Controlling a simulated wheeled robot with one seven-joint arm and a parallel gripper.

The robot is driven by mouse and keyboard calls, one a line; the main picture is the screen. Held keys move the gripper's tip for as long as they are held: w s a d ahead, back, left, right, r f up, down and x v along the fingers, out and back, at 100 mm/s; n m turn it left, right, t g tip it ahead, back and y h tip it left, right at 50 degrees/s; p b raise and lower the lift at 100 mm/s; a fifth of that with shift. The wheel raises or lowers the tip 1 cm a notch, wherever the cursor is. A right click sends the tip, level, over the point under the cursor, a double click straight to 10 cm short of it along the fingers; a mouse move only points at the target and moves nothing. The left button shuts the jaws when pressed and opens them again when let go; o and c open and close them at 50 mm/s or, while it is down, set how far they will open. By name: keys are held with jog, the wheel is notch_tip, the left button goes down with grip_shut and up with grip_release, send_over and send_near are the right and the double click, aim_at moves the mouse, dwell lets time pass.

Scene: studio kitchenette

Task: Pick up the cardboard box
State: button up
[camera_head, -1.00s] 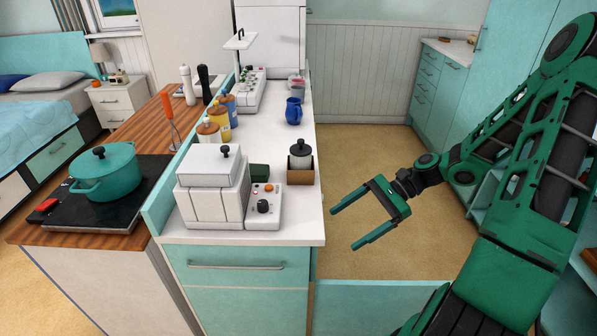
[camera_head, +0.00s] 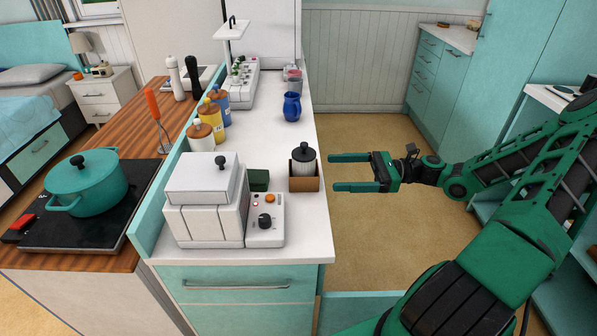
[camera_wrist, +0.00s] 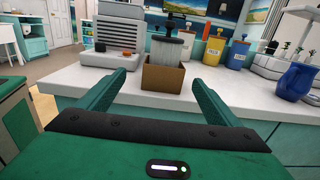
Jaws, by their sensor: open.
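The cardboard box (camera_head: 304,184) is a small open brown box near the right edge of the white counter. A ribbed container with a dark lid and knob (camera_head: 304,153) stands in it or just behind it; I cannot tell which. My gripper (camera_head: 331,173) is open and empty, just right of the box and apart from it, beyond the counter edge. In the wrist view the box (camera_wrist: 163,77) stands ahead, between and beyond the two green fingertips (camera_wrist: 160,78).
The white counter (camera_head: 312,225) holds a white appliance (camera_head: 205,210) with a knob panel (camera_head: 265,222), a dark green block (camera_head: 258,180), a blue jug (camera_head: 291,106) and several canisters (camera_head: 211,120). Open floor (camera_head: 370,235) lies right of the counter.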

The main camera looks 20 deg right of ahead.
jog(key=x, duration=1)
jog(key=shift+w+a+f, duration=0.2)
jog(key=shift+w+f, duration=0.05)
jog(key=shift+w, duration=0.25)
jog(key=c, duration=1.1)
